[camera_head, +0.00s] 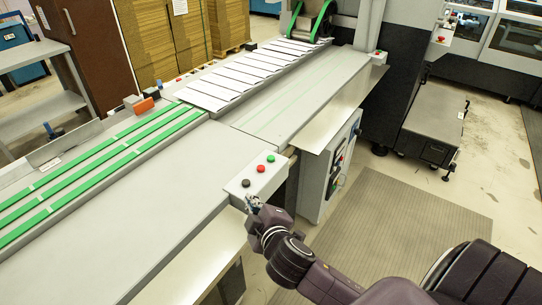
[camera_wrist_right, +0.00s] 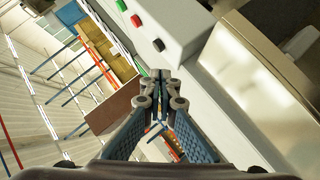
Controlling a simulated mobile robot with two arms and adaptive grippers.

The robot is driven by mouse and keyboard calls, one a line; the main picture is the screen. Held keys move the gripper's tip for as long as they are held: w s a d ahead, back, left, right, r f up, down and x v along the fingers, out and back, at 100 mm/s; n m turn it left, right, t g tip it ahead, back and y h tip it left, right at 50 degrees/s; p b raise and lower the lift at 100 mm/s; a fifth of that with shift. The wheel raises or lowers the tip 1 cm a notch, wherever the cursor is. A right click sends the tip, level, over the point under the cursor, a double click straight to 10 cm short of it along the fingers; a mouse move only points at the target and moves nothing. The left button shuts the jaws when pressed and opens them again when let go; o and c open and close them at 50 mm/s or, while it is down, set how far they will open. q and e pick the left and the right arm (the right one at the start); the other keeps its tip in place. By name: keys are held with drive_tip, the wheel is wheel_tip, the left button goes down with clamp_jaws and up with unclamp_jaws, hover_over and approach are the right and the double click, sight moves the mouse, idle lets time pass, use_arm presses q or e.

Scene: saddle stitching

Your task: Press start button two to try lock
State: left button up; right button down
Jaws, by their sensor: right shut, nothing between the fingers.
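A grey button box (camera_head: 258,174) sits at the corner of the machine table, with a green button (camera_head: 271,158), a red button (camera_head: 261,169) and a black button (camera_head: 246,183) in a row. My right gripper (camera_head: 252,202) is shut and empty, just in front of the box near the black button's end. In the right wrist view, my gripper (camera_wrist_right: 161,76) has its fingertips together. The black button (camera_wrist_right: 158,45) is ahead of them, with the red button (camera_wrist_right: 136,21) and green button (camera_wrist_right: 121,5) farther off. The fingertips look apart from the buttons. My left gripper is not in view.
A conveyor with green belts (camera_head: 88,172) runs along the left, and white sheets (camera_head: 252,70) lie on the line behind. A control panel (camera_head: 342,155) is below the table. Another small button box (camera_head: 378,56) is at the back. A ribbed floor mat (camera_head: 400,225) lies to the right.

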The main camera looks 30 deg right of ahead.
drive_tip(key=w+a+r+n+t+y, duration=0.1)
drive_tip(key=w+a+r+n+y, duration=0.6)
drive_tip(key=n, duration=0.7)
drive_tip(key=w+a+r+n+t+y, duration=0.1)
drive_tip(key=w+a+r+n+y, duration=0.65)
drive_tip(key=n, duration=0.75)
drive_tip(key=w+d+f+n+g+h, duration=0.1)
drive_tip(key=d+f+n+g+h, duration=0.2)
drive_tip(key=d, duration=0.5)
drive_tip(key=w+d+f+n+g+h, duration=0.1)
drive_tip(key=d+f+n+g+h, duration=0.1)
drive_tip(key=d+f+n, duration=0.35)
drive_tip(key=d+r+g+h, duration=0.1)
drive_tip(key=d+h, duration=0.5)
drive_tip(key=d, duration=1.2)
drive_tip(key=shift+d, duration=0.4)
drive_tip(key=shift+a, duration=0.1)
